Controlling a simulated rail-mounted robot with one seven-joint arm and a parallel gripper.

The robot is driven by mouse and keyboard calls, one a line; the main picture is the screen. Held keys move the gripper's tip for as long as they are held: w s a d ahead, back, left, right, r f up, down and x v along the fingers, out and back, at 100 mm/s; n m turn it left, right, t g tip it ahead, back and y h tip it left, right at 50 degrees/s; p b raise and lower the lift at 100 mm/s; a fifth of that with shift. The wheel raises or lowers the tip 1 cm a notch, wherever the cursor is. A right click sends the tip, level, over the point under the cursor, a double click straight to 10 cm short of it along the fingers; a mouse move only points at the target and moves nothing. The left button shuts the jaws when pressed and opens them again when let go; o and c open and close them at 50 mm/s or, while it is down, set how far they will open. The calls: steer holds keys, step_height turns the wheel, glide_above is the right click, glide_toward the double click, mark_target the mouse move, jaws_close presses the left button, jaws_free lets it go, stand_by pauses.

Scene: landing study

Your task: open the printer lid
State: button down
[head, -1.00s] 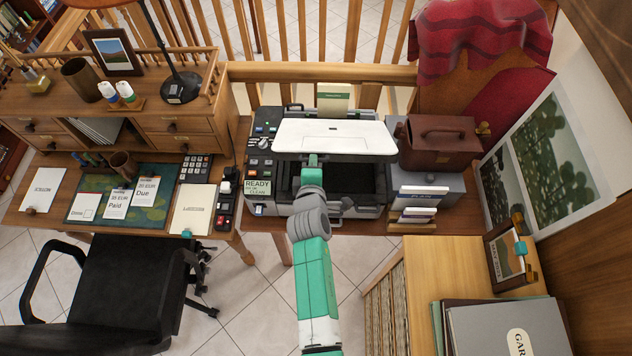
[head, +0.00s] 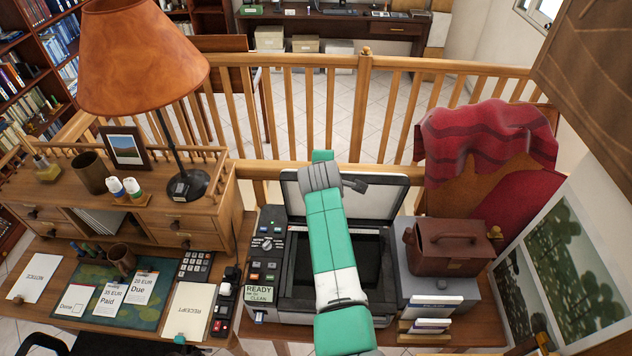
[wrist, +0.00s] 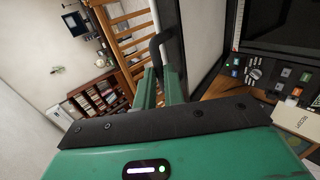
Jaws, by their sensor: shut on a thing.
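The printer (head: 268,250) stands on the table at centre in the head view. The dark bed (head: 370,255) is exposed below, partly hidden by my arm. My gripper (head: 322,157) is at the lid's top edge in the head view, its fingertips largely hidden there. In the wrist view, my gripper (wrist: 160,78) has its green fingers closed around a black handle (wrist: 157,44) beside the lid panel (wrist: 205,40).
A brown leather bag (head: 450,247) on a grey box and a card holder (head: 430,322) stand close to the printer's right. A lamp (head: 150,60) and desk (head: 195,235) are on the left. A wooden railing (head: 400,110) runs behind the printer.

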steer(key=shift+s+r, duration=0.15)
steer(key=c, duration=1.5)
jaws_free()
steer(key=shift+s, duration=0.1)
steer(key=p+v, duration=0.1)
steer(key=v, duration=0.6)
steer(key=shift+s+r, duration=0.15)
steer(key=shift+s, duration=0.25)
